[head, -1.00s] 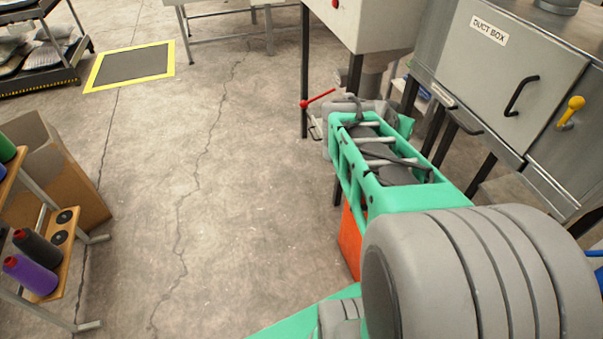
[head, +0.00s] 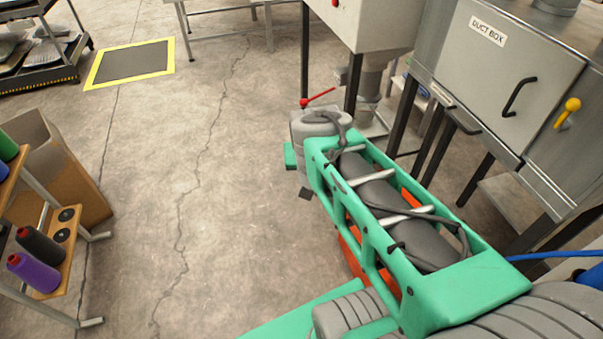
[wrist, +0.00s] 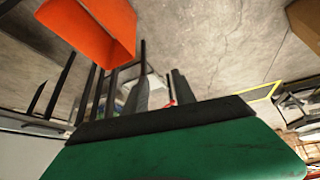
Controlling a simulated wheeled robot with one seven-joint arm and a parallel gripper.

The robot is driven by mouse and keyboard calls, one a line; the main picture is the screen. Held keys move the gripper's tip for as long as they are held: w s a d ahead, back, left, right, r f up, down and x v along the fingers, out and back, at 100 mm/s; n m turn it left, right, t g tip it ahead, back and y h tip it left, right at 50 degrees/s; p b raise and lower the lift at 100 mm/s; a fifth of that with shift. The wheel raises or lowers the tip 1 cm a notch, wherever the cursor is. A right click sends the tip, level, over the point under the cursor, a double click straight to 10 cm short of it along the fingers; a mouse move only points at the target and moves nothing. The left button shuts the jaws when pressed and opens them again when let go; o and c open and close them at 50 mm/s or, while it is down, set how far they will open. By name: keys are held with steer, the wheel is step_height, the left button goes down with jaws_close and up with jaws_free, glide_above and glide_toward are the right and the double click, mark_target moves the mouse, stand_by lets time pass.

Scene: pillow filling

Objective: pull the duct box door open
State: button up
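The duct box door (head: 490,80) is a flat grey panel at the upper right of the head view, labelled DUCT BOX, and looks shut. It has a black bar handle (head: 519,97). A yellow-knobbed latch (head: 567,113) sits on the frame right of the door. My gripper (head: 304,191) is mostly hidden behind my wrist in the head view, well left of the door and not touching it. In the wrist view two grey fingers of my gripper (wrist: 161,90) stand apart with nothing seen between them. I cannot make out the door in the wrist view.
A grey machine with a red lever (head: 318,97) stands left of the duct box (head: 565,150). An orange bin (wrist: 100,25) is near my arm. A spool rack (head: 65,250) and cardboard box (head: 60,170) stand at the left. The floor between is clear.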

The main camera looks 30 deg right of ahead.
steer(key=shift+s+a+f+n+g+y, duration=0.15)
steer(key=shift+s+a+n+y, duration=0.15)
steer(key=shift+a, duration=0.5)
steer(key=shift+s+a+f+n+g+y, duration=0.1)
steer(key=shift+s+a+n+g+y, duration=0.15)
steer(key=shift+a, duration=0.55)
